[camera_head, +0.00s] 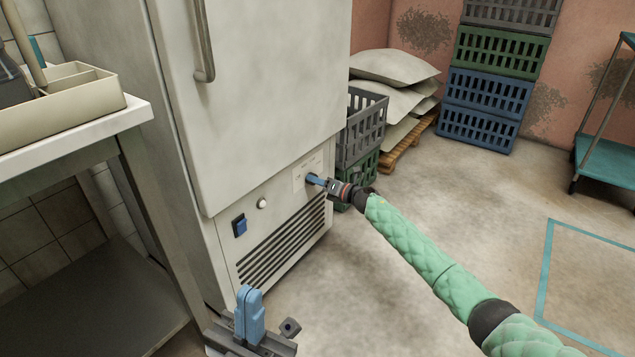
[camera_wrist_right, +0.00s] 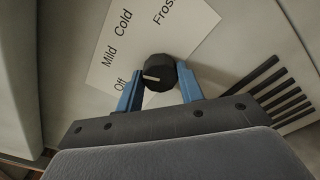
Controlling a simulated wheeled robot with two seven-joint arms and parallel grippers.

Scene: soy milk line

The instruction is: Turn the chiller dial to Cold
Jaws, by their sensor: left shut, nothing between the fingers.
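The chiller dial (camera_wrist_right: 161,74) is a black round knob with a pale pointer mark on a white label plate (camera_wrist_right: 107,67) reading Off, Mild, Cold and a partly cut-off "Fros". The mark points left, roughly at Off. My right gripper (camera_wrist_right: 161,82) has its blue fingers open, one on each side of the dial, with small gaps seeming to show. In the head view my right gripper (camera_head: 316,181) is at the chiller's (camera_head: 265,110) lower panel and hides the dial. My left gripper (camera_head: 249,308) is shut and empty, low in front of the chiller.
A blue switch (camera_head: 240,226), a small round white knob (camera_head: 262,202) and a vent grille (camera_head: 284,243) are on the lower panel. A table (camera_head: 75,140) stands at left. Crates (camera_head: 361,125) and sacks (camera_head: 395,68) stand right of the chiller. The floor at right is open.

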